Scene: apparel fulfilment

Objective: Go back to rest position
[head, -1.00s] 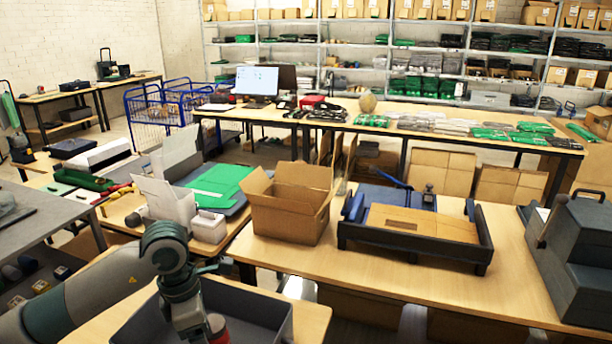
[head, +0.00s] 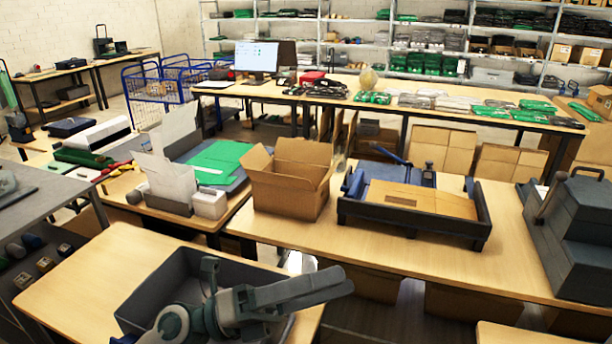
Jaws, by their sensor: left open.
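My left gripper (head: 318,287) is at the bottom of the head view, above the grey tote (head: 135,312) on the near wooden table. It points to the right and is open, with nothing seen between its fingers. It covers part of the tote's inside and right edge. My right gripper is not in view.
An open cardboard box (head: 290,195) and a dark tray with a flat carton (head: 415,203) stand on the middle table (head: 300,250). A dark grey machine (head: 575,235) is at the right. Green packs and white bins stand on the left table. A gap of floor separates the near and middle tables.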

